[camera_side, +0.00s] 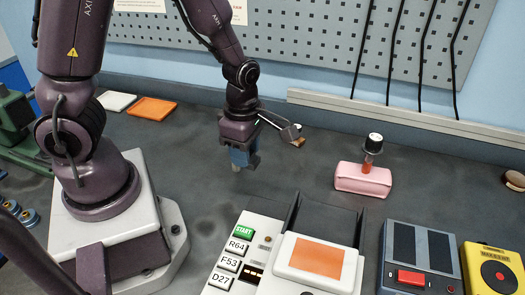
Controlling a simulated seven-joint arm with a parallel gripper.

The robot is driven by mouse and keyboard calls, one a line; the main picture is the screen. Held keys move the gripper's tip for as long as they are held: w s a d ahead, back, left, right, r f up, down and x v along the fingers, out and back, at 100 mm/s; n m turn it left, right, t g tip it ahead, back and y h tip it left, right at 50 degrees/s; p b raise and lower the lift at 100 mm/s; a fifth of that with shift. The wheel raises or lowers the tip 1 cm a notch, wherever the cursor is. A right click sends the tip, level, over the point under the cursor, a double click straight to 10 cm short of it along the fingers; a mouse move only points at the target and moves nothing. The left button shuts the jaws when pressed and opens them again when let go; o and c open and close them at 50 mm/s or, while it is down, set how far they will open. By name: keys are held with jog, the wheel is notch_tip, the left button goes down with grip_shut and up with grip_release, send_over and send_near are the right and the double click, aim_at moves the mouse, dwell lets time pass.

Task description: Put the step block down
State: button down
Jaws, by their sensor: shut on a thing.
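My gripper (241,163) hangs at the end of my arm near the picture's middle, pointing down above the dark bench. It is shut on the step block. At its end is a blue piece with a small grey bit below it. At this size I cannot tell clearly where the fingers end and the block begins. The grey bit appears low over the bench top; whether it touches is not clear.
A console with a START button (244,233) and a white-framed orange pad (318,254) stands in front. White (115,102) and orange (154,107) tiles lie behind left. Two boxes (418,255) (495,272) stand front right.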

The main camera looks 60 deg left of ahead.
jog(key=shift+s+a+r, duration=0.15)
jog(key=shift+s, duration=0.2)
jog(key=s+a+f+n, duration=0.3)
jog(key=s+a+n, duration=0.2)
jog(key=a+n, duration=0.45)
jog(key=n, duration=1)
send_near(187, 163)
jog(key=shift+m, duration=0.25)
jog(key=shift+f, duration=3.1)
jog(key=shift+f, duration=0.15)
jog(key=c, duration=0.8)
grip_release()
